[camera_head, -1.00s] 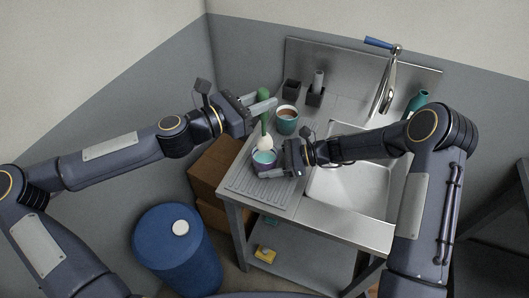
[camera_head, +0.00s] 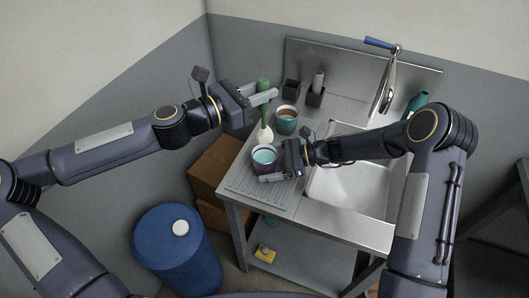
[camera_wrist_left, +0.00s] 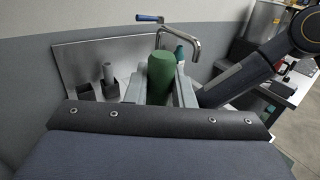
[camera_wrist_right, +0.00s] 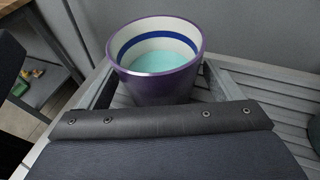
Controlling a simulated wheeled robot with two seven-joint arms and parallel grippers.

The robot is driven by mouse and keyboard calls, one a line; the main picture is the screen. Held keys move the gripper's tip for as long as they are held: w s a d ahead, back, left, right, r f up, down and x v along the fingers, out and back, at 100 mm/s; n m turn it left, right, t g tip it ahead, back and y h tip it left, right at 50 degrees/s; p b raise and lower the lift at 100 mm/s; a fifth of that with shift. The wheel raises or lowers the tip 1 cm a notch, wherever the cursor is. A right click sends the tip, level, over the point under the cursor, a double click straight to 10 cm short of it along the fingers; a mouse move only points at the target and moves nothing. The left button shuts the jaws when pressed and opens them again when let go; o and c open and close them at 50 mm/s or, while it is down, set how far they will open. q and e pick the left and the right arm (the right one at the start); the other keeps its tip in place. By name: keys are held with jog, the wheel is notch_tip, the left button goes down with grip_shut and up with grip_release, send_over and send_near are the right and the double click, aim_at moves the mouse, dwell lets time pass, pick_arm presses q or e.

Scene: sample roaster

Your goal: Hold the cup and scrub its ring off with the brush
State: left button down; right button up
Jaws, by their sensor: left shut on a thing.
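A purple cup (camera_head: 263,164) with a white inside and pale teal bottom stands on the ribbed drainboard. In the right wrist view a dark blue ring (camera_wrist_right: 150,42) runs around the inner wall of the cup (camera_wrist_right: 155,82). My right gripper (camera_head: 271,175) has its fingers on both sides of the cup and appears closed against it. My left gripper (camera_head: 262,97) is shut on the green handle of the brush (camera_head: 264,117), seen also in the left wrist view (camera_wrist_left: 161,75). The brush's cream head (camera_head: 265,135) hangs just behind the cup, seemingly outside it.
A teal cup (camera_head: 286,126) with brown contents stands close behind the brush. Dark holders (camera_head: 314,97) are at the back. The sink basin (camera_head: 345,190) and tap (camera_head: 386,85) are to the right. A blue barrel (camera_head: 178,250) stands on the floor.

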jog(key=v, duration=1.2)
